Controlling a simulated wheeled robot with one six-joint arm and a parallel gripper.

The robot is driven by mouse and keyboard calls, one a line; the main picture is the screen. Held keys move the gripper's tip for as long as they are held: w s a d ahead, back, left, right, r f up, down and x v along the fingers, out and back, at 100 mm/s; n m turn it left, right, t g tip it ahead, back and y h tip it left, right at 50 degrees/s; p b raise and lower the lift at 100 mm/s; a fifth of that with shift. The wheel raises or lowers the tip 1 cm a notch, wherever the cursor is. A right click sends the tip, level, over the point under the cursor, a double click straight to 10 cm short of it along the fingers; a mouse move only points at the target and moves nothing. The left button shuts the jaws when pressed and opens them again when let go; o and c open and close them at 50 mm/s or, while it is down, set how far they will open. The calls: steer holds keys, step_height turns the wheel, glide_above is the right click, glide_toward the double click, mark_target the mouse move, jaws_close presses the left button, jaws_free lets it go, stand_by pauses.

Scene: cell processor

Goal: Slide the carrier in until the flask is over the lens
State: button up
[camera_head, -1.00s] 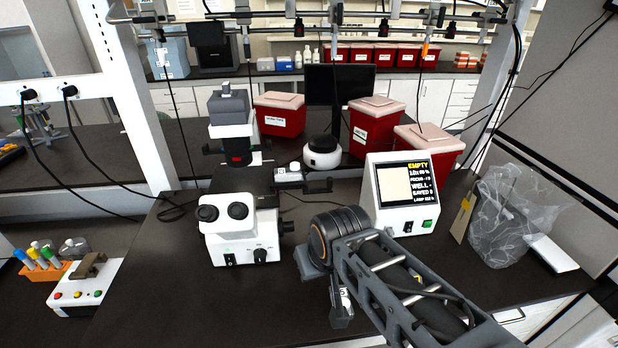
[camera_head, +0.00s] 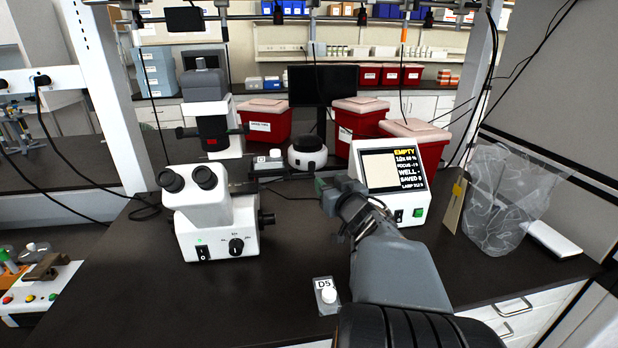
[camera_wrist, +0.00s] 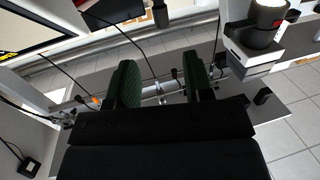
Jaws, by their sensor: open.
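The white microscope (camera_head: 215,215) stands left of centre, its dark column and head (camera_head: 205,95) behind the eyepieces. A small clear piece with a white cap and label, seemingly the flask (camera_head: 268,162), sits right of the column. A dark flat part under it, seemingly the carrier (camera_head: 272,179), reaches right toward my gripper. My gripper (camera_head: 324,186) is at the carrier's right end, in front of the screen box; contact cannot be told. In the wrist view my gripper (camera_wrist: 160,85) shows two green-padded fingers apart, nothing clearly between them. The lens is hidden.
A screen box (camera_head: 390,180) reading EMPTY stands just right of my gripper. Red bins (camera_head: 357,120) and a round white device (camera_head: 307,152) stand behind. A clear bag (camera_head: 500,195) is at right.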

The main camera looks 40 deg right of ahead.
mark_target(313, 168)
steer(key=shift+t+y, duration=0.3)
steer(key=shift+y, duration=0.1)
steer(key=w+d, duration=0.1)
steer(key=w, duration=0.3)
steer(key=w+d, duration=0.1)
steer(key=w, duration=0.3)
steer(key=w+d, duration=0.1)
steer(key=w, duration=0.4)
steer(key=shift+w+f, duration=0.1)
steer(key=shift+f, duration=0.2)
jaws_close()
